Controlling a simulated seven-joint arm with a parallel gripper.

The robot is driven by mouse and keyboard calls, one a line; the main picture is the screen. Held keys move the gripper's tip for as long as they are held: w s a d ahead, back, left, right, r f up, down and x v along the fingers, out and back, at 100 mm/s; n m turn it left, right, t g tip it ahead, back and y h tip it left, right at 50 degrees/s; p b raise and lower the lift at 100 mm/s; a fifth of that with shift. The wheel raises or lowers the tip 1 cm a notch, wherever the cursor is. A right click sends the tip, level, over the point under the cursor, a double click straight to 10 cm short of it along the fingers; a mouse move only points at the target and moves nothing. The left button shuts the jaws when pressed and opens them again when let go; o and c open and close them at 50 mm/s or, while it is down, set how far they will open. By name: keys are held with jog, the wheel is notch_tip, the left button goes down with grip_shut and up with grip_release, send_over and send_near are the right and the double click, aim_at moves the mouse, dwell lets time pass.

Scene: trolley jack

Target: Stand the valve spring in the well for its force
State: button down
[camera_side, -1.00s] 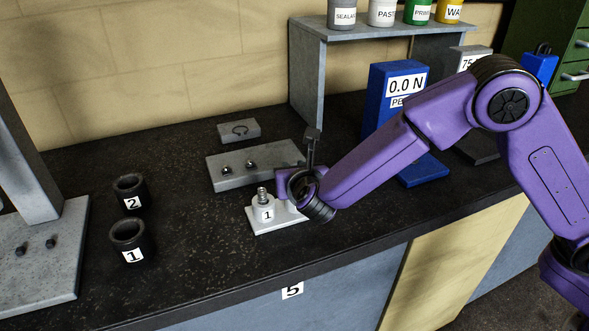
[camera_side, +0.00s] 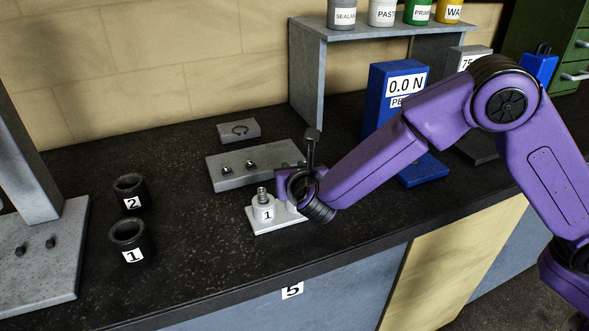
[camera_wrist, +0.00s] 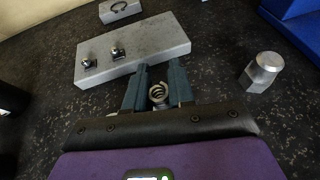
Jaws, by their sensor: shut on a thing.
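My gripper (camera_wrist: 158,92) is shut on a coiled valve spring (camera_wrist: 158,97), seen almost end-on between the teal fingertips in the wrist view. In the side view my gripper (camera_side: 287,181) is over the right part of a white stand (camera_side: 264,226), and the held spring cannot be made out there. A coil-like silver piece (camera_side: 262,194) stands on the stand's post marked 1. The blue force tester (camera_side: 390,115) reads 0.0 N; my arm covers part of it, and I cannot make out its well.
A grey block with two small fittings (camera_side: 228,179) lies just behind my gripper, with a smaller ring block (camera_side: 238,131) beyond. Black cups 1 (camera_side: 128,243) and 2 (camera_side: 130,191) stand left. A grey shelf (camera_side: 306,85) rises behind.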

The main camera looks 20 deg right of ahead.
jog(key=shift+f, duration=1.35)
jog(key=c, duration=0.9)
grip_release()
jog(key=v, duration=1.7)
jog(key=shift+s+r, duration=0.1)
jog(key=shift+s, duration=0.1)
